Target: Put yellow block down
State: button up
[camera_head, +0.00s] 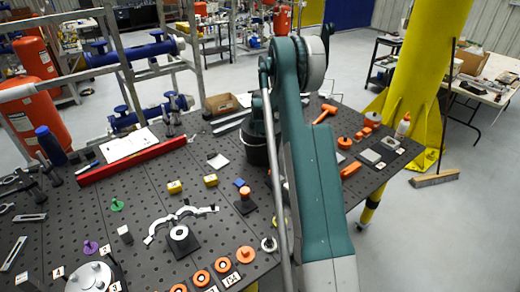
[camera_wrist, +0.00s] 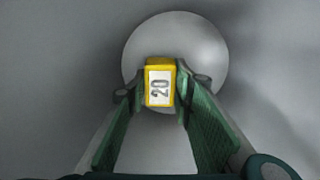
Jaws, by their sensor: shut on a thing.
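A yellow block (camera_wrist: 160,82) with a white label reading 20 sits between the green fingers of my gripper (camera_wrist: 160,92) in the wrist view. The fingers are shut on it. Behind it is a pale round patch (camera_wrist: 207,45) with smooth grey around it, like the inside of a round container. In the head view my gripper's end is hidden at a black bucket (camera_head: 257,152) on the dark perforated table, and the held block is hidden too.
The perforated table (camera_head: 150,200) carries a red bar (camera_head: 130,163), a silver curved clamp (camera_head: 180,216), orange rings (camera_head: 222,265) and a small blue block (camera_head: 239,182). Orange parts and grey plates lie right of my arm. A yellow column (camera_head: 425,70) stands beyond the right edge.

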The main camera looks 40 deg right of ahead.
jog(key=shift+f, duration=0.3)
jog(key=o, duration=1)
jog(key=shift+c, duration=0.2)
jog(key=shift+r, duration=0.15)
notch_tip(320, 180, up, 12)
jog(key=shift+o, duration=0.3)
